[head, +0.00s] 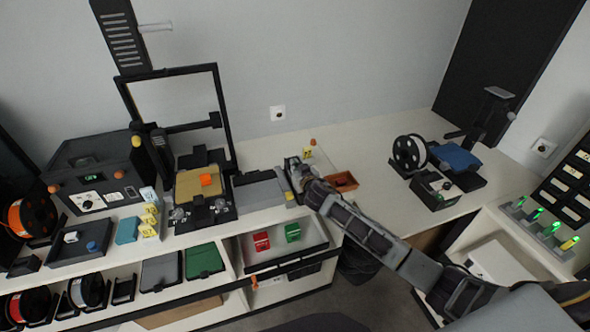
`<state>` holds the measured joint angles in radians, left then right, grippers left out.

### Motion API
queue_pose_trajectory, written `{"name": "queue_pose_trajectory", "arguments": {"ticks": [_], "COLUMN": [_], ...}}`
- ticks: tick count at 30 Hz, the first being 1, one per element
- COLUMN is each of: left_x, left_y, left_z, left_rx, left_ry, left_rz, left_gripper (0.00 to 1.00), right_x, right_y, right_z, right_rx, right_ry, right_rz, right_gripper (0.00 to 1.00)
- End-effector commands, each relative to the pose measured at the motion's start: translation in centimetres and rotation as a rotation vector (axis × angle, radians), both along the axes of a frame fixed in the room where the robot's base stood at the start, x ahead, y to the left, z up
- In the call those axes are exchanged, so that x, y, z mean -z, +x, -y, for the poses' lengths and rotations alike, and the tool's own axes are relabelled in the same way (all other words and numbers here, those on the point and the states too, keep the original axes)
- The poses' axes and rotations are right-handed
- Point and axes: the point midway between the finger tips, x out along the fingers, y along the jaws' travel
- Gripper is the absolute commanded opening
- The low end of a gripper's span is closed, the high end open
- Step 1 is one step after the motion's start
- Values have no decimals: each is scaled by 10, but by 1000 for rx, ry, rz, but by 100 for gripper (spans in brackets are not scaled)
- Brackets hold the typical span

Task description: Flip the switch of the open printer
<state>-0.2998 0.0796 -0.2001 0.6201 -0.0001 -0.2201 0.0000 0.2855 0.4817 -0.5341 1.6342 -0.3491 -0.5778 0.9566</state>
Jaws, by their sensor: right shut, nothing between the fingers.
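The open-frame printer (219,99) stands on the left counter, with a tall black frame, a tan bed and an orange block (206,180) on the bed. Its switch is too small to make out. My right arm reaches in from the lower right. My right gripper (296,184) is shut and empty over the counter, to the right of the open-frame printer and beside a grey flat box (259,191). The fingertips are small and partly merge with dark items there. My left gripper is not in view.
A closed black printer (97,172) stands at the left. A smaller printer with a spool (409,153) stands on the right counter. A reddish-brown tray (342,182) lies just right of my gripper. Counter between the tray and spool is clear.

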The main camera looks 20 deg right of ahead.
Motion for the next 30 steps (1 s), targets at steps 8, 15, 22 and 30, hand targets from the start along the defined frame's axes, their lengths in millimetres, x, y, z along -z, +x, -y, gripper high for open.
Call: {"name": "queue_pose_trajectory", "arguments": {"ticks": [8,15,22,30], "left_x": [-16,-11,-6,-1], "left_y": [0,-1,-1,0], "left_z": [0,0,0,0], "left_rx": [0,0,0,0], "left_ry": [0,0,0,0], "left_rz": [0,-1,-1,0], "left_gripper": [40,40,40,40], "right_x": [-21,-20,-22,-25], "right_y": [6,-12,-32,-56], "right_z": [4,4,5,6], "right_rx": [-1,-3,-2,-3], "right_ry": [0,1,1,1], "right_rz": [1,1,1,0], "right_gripper": [0,0,0,0]}}
